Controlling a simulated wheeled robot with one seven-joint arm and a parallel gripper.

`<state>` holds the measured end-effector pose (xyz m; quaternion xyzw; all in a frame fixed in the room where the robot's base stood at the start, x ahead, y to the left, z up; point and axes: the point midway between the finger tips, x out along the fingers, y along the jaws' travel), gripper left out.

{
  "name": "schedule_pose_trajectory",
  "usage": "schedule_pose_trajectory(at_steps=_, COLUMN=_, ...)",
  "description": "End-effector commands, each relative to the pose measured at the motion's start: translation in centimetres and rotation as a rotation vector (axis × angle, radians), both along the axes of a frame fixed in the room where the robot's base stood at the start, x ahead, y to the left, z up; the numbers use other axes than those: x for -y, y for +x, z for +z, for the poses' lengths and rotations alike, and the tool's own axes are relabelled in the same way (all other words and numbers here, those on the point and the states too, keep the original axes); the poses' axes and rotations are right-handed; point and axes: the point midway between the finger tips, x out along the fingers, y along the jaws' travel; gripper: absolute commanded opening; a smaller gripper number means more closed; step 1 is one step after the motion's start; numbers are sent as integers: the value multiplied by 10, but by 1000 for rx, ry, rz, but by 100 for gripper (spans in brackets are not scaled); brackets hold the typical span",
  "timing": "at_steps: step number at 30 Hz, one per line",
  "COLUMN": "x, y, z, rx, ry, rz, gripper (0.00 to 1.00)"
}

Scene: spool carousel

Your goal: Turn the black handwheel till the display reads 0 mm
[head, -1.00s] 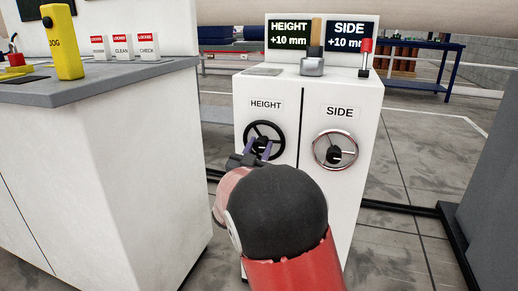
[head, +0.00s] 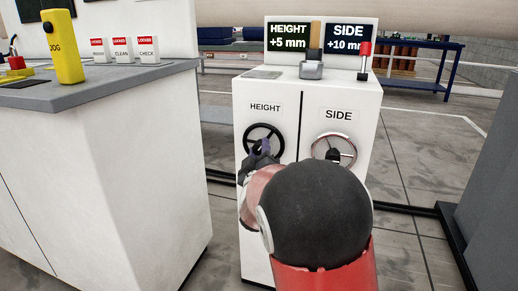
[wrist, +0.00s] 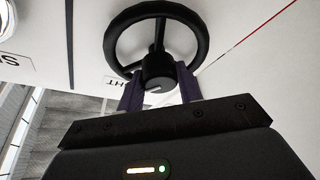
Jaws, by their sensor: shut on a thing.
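The black handwheel (head: 264,133) is on the cabinet front under the HEIGHT label. The HEIGHT display (head: 289,37) above reads +5 mm. My gripper (head: 260,148) is at the handwheel, its fingers on either side of the black hub. In the wrist view the handwheel (wrist: 158,12) fills the upper middle, and my gripper's fingers (wrist: 159,92) are shut on the hub (wrist: 158,70). My arm hides the lower part of the cabinet in the head view.
A chrome handwheel (head: 334,147) under the SIDE label is close to the right, partly behind my arm. The SIDE display (head: 348,37) reads +10 mm. A grey counter (head: 100,85) with a yellow DOG device (head: 63,47) stands at left.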

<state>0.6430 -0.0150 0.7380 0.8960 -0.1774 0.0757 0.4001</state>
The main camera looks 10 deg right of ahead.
Motion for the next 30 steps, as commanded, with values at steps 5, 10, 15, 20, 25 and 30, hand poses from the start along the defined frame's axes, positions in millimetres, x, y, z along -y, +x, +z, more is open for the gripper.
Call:
schedule_pose_trajectory(at_steps=5, x=0, y=-1, z=2, rx=-78, ry=-126, rz=1, gripper=13)
schedule_pose_trajectory(at_steps=10, x=0, y=0, z=1, rx=-141, ry=-225, rz=1, gripper=13)
schedule_pose_trajectory(at_steps=15, x=0, y=0, z=1, rx=-183, ry=-294, rz=1, gripper=13)
schedule_pose_trajectory(at_steps=20, x=0, y=0, z=1, rx=-206, ry=-332, rz=0, gripper=13)
schedule_pose_trajectory(at_steps=25, x=0, y=0, z=0, rx=-215, ry=-349, rz=0, gripper=13)
schedule_pose_trajectory(at_steps=30, x=0, y=0, z=0, rx=-218, ry=-351, rz=0, gripper=13)
